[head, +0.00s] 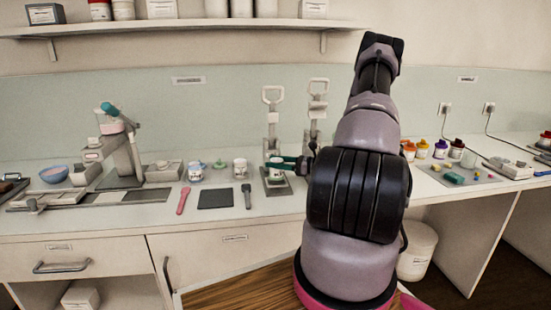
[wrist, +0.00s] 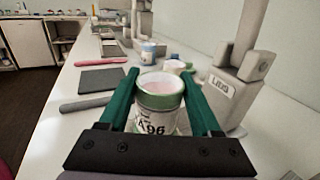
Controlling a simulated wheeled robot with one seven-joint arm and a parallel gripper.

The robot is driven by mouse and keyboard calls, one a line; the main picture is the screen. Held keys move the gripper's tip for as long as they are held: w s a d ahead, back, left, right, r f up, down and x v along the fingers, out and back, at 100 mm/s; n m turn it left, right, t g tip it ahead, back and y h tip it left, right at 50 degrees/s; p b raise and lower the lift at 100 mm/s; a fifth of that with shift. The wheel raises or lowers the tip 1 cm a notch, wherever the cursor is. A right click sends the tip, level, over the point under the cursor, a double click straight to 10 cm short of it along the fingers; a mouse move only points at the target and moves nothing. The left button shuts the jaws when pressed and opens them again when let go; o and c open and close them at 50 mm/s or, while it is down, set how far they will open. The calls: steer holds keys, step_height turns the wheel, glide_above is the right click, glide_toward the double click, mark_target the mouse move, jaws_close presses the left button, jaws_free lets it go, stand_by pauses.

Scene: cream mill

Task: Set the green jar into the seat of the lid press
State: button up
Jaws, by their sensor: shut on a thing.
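The green jar (wrist: 158,107), white with a green band and a pale pink top, is between the green fingers of my gripper (wrist: 160,92). My gripper, also in the head view (head: 282,163), is shut on the jar. The jar stands upright and open at the top. In the head view the jar (head: 276,176) is low at the front of the left press (head: 271,120), over its base plate. The press column (wrist: 238,75) rises to the right of the jar in the wrist view. The jar's underside and the seat are hidden, so I cannot tell whether they touch.
A second press (head: 318,103) stands close on the right, partly behind my arm. Left of the jar are a grey-banded jar (head: 240,167), a blue-banded jar (head: 195,173), a green lid (head: 220,164), a dark mat (head: 215,198), a pink spatula (head: 183,201) and a dark spatula (head: 247,196).

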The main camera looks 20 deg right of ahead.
steer(key=shift+f, duration=0.2)
steer(key=shift+f, duration=1)
stand_by(1.8)
steer(key=o, duration=1.5)
steer(key=shift+r, duration=3)
